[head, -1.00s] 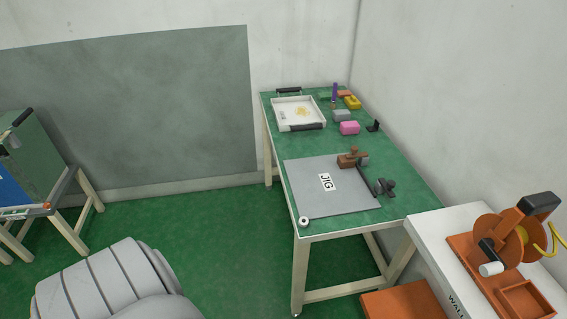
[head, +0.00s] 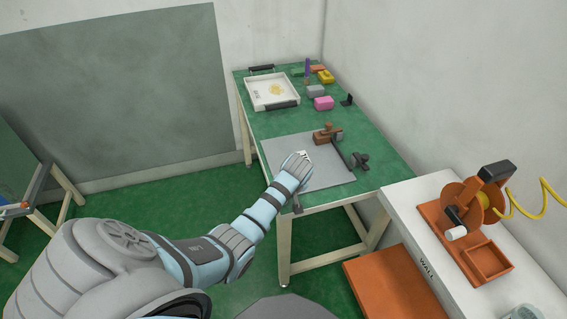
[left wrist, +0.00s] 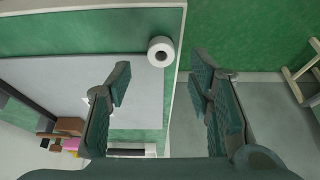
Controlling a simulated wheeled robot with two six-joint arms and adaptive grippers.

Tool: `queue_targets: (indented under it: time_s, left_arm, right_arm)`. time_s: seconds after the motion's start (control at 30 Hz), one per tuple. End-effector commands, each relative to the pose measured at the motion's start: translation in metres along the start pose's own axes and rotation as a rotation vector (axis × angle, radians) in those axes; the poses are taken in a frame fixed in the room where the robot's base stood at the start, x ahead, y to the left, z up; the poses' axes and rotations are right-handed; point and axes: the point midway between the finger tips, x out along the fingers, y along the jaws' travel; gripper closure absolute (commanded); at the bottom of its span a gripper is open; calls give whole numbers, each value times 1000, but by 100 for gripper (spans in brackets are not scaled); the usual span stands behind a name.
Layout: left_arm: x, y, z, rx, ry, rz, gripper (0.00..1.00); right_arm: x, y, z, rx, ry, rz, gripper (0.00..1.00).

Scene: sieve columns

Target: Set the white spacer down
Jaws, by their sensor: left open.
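The white spacer (left wrist: 160,51) is a short ring with a dark centre hole. In the left wrist view it rests at the table's corner, on the green margin beside the grey jig plate (left wrist: 60,75), near the pale table edge. My left gripper (left wrist: 160,75) is open and empty, with its two green-padded fingers apart and the spacer visible beyond the gap between their tips. In the head view my left arm reaches over the table's near left corner and hides the spacer. The jig plate (head: 325,175) shows beside it. My right gripper is not in view.
A brown block (head: 327,134) and dark clamp (head: 359,160) stand at the plate's right. A white tray (head: 249,95) and several coloured blocks are farther back. An orange reel station (head: 470,236) sits on the white table at right.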

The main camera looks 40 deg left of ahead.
Motion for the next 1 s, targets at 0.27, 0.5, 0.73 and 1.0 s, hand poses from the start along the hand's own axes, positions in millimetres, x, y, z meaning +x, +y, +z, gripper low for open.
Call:
queue_targets:
  time_s: [0.27,0.5,0.73,1.0]
  left_arm:
    - [34,-1,4,1,-2,-1,53]
    - [33,-1,4,1,-1,0,72]
    - [33,-1,4,1,-1,0,89]
    - [29,0,2,1,-1,1,92]
  right_arm:
    - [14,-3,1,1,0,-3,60]
    - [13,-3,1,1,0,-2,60]
    - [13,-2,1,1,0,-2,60]
    - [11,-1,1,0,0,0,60]
